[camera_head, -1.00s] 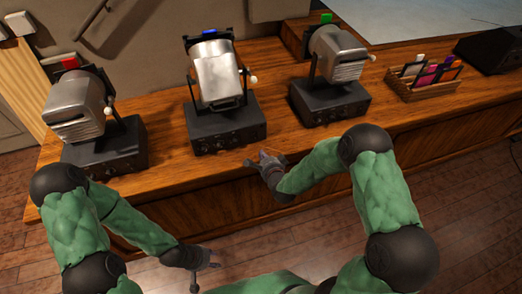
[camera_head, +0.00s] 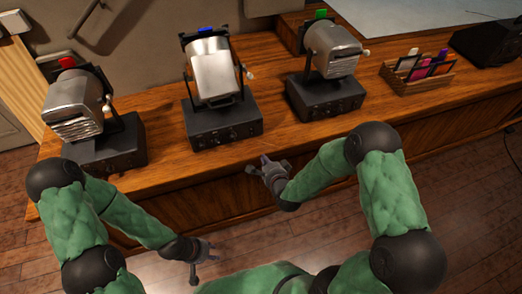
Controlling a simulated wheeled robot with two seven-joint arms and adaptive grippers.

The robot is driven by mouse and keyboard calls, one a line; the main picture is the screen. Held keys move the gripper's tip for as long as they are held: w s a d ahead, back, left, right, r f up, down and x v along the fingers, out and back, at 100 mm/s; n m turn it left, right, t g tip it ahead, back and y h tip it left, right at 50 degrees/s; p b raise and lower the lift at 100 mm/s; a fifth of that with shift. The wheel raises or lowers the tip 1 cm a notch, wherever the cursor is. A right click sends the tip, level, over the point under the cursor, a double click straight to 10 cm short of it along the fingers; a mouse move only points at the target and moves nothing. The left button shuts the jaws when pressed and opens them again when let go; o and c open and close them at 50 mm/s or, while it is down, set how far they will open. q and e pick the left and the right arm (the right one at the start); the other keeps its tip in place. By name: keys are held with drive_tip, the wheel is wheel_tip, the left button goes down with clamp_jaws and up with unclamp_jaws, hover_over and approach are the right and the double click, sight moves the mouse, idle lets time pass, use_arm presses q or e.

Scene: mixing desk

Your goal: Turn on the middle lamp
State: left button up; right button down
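The middle lamp (camera_head: 214,72) is a silver spotlight with a blue marker on top, held in a dark yoke on a black base box (camera_head: 222,122). Small knobs show on the front face of the box, too small to read. No glow shows from the lamp. My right gripper (camera_head: 257,163) is over the desk's front edge, in front and to the right of the box, apart from it. Its fingers look spread and empty. My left gripper (camera_head: 206,268) is low in front of the desk, over the floor, with fingers spread and empty.
A red-marked lamp (camera_head: 77,105) stands left and a green-marked lamp (camera_head: 333,50) right on the wooden desk (camera_head: 165,150). A wooden box of coloured cards (camera_head: 418,78) and a black device (camera_head: 488,45) are further right. The desk strip before the middle lamp is clear.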

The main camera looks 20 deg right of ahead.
sight(252, 131)
use_arm(q)
drive_tip(key=shift+r+p, duration=0.35)
drive_tip(key=shift+r, duration=0.35)
use_arm(e)
drive_tip(key=shift+r, duration=0.55)
drive_tip(key=shift+w+f, duration=0.1)
drive_tip(key=shift+w, duration=0.05)
